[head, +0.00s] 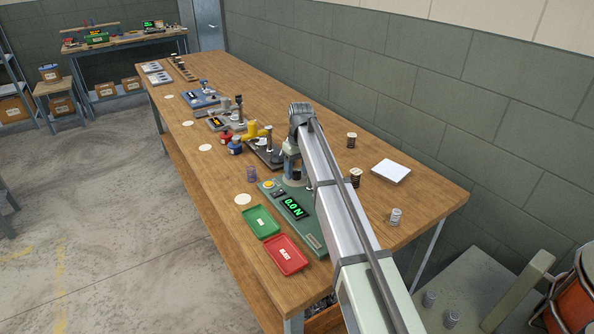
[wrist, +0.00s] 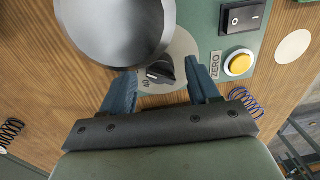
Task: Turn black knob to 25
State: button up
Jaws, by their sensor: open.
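The black knob (wrist: 160,71) sits on a pale round dial plate (wrist: 183,45) in the wrist view. The number 40 is printed on the dial just below the knob. My gripper (wrist: 160,79) is open, with one blue finger on each side of the knob and gaps between them. The knob's pointer setting is hard to read. In the head view, the green tester (head: 311,235) has a display reading 0.0 N.
A round metal plate (wrist: 115,28) overhangs the dial's upper left. A yellow button (wrist: 239,63) and black rocker switch (wrist: 243,17) are to the right. A blue spring (wrist: 245,101) stands nearby. Green (head: 261,222) and red (head: 286,255) trays lie beside the tester.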

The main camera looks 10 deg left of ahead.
aim_at(299, 172)
jog(key=shift+f, duration=0.25)
jog(key=shift+c, duration=0.3)
jog(key=c, duration=1)
jog(key=shift+o, duration=0.2)
jog(key=shift+m, duration=1.2)
jog(key=o, duration=1)
jog(key=r, duration=1.4)
jog(key=shift+w+d, duration=0.25)
jog(key=shift+d, duration=0.1)
